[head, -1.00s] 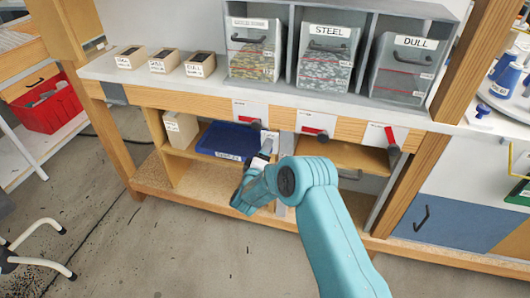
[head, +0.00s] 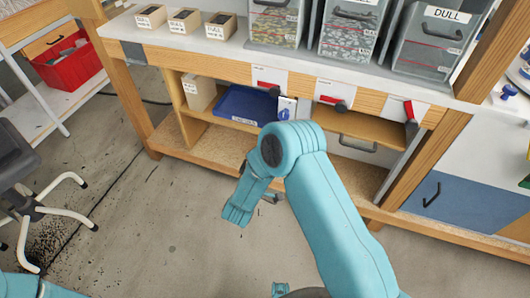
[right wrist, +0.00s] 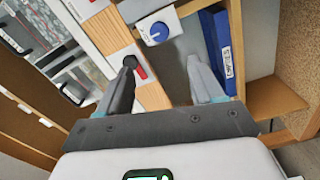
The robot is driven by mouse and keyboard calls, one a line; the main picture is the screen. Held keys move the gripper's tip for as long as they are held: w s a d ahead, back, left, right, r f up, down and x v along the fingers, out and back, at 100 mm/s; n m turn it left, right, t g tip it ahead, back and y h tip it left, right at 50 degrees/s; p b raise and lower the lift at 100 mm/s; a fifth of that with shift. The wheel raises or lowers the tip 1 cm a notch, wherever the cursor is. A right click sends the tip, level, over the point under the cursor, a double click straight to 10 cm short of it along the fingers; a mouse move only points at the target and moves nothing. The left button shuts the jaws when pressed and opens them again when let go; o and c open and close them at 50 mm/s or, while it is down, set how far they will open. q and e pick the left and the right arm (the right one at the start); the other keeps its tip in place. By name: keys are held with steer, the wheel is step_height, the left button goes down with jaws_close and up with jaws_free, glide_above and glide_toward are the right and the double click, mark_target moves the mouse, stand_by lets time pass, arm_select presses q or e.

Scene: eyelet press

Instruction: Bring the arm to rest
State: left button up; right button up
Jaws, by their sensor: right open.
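My right arm (head: 325,200) shows in the head view, bent at the elbow in front of the bench. Its forearm (head: 245,195) points down and left, over the floor before the lower shelf. The right gripper (right wrist: 162,62) shows in the right wrist view with its two fingers spread and nothing between them. In the head view it is mostly hidden behind the forearm. Part of my left arm (head: 40,288) shows at the lower left corner; its gripper is out of view.
A blue tray (head: 242,106) lies on the shelf below. Grey bins (head: 440,45) and small boxes (head: 187,22) stand on top. A chair (head: 40,185) stands left; the floor between is clear.

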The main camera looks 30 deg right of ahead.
steer(key=shift+s+a, duration=0.35)
steer(key=s+d+f, duration=0.1)
steer(key=s+d, duration=0.1)
steer(key=d, duration=0.2)
steer(key=s+a+f+g+y, duration=0.1)
steer(key=s+a+f+y, duration=0.25)
steer(key=f+y, duration=0.2)
steer(key=s+a+f+g+y, duration=0.2)
steer(key=a+f+y, duration=0.2)
steer(key=f+y, duration=0.15)
steer(key=s+a+f+m+g+y, duration=0.2)
steer(key=s+a+m+g+y, duration=0.15)
steer(key=s+a, duration=0.4)
steer(key=s+a+f+m+g+y, duration=0.3)
steer(key=s+a+g, duration=0.1)
steer(key=s, duration=0.7)
step_height(320, 180, up, 16)
steer(key=p, duration=1.6)
steer(key=shift+a+r+m+g, duration=0.15)
steer(key=shift+r+m+g, duration=0.05)
steer(key=shift+m+g, duration=0.15)
